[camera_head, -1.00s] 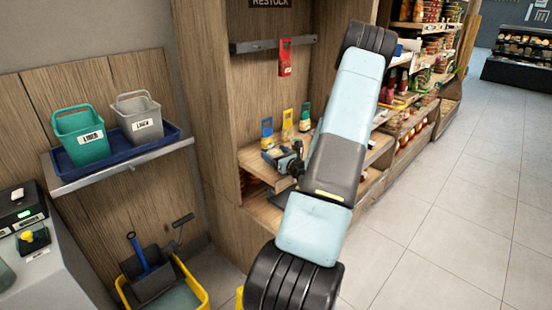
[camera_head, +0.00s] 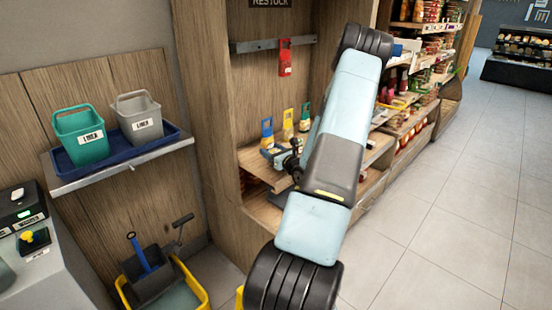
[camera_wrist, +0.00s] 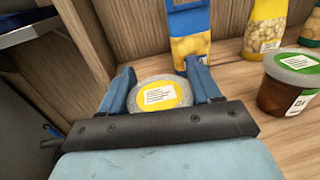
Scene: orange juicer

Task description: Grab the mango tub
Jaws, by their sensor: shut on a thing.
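A round tub with a yellow-labelled lid (camera_wrist: 160,95), which I take to be the mango tub, sits between the blue fingers of my gripper (camera_wrist: 161,84) in the wrist view. The fingers press on its two sides, so the gripper is shut on it. The label's writing is too small to read, and the gripper's dark body hides the tub's near side. In the head view my gripper (camera_head: 277,153) is small and partly hidden by my arm, at the wooden shelf (camera_head: 252,163). Whether the tub is clear of the shelf cannot be told.
A blue pouch (camera_wrist: 188,35) stands just behind the tub, with a yellow pouch (camera_wrist: 263,25) to its right. A dark tub with a green-labelled lid (camera_wrist: 293,80) stands at the right. A wooden wall (camera_wrist: 90,35) rises close on the left.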

